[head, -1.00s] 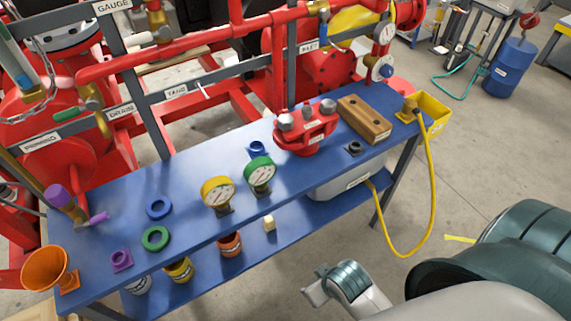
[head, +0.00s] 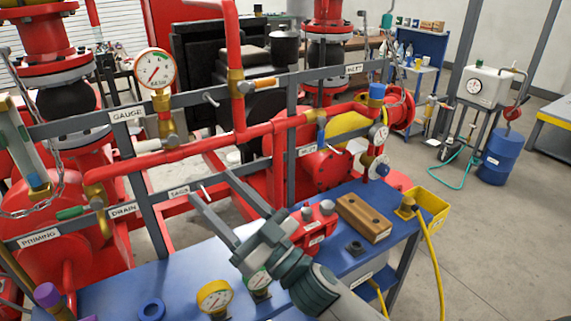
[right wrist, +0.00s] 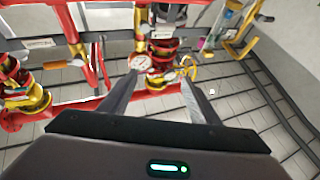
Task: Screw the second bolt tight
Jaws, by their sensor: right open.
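A red flanged fitting (head: 318,236) stands on the blue bench, partly hidden behind my right arm. Two grey bolt heads show on its top, the left one (head: 308,213) and the right one (head: 326,207). I cannot tell from here how tight either sits. My right gripper (head: 210,182) is open and empty, raised above the bench to the left of the fitting, with its fingers pointing toward the pipe frame. In the right wrist view its open fingers (right wrist: 158,80) have nothing between them but distant pipework and a gauge. My left gripper is out of view.
The blue bench (head: 150,272) carries a wooden block (head: 364,218), a small dark fixture (head: 355,247), a yellow bin (head: 430,207) with a yellow hose, a yellow-rimmed gauge (head: 215,296) and a blue ring (head: 151,309). The grey rail and red pipes stand behind it.

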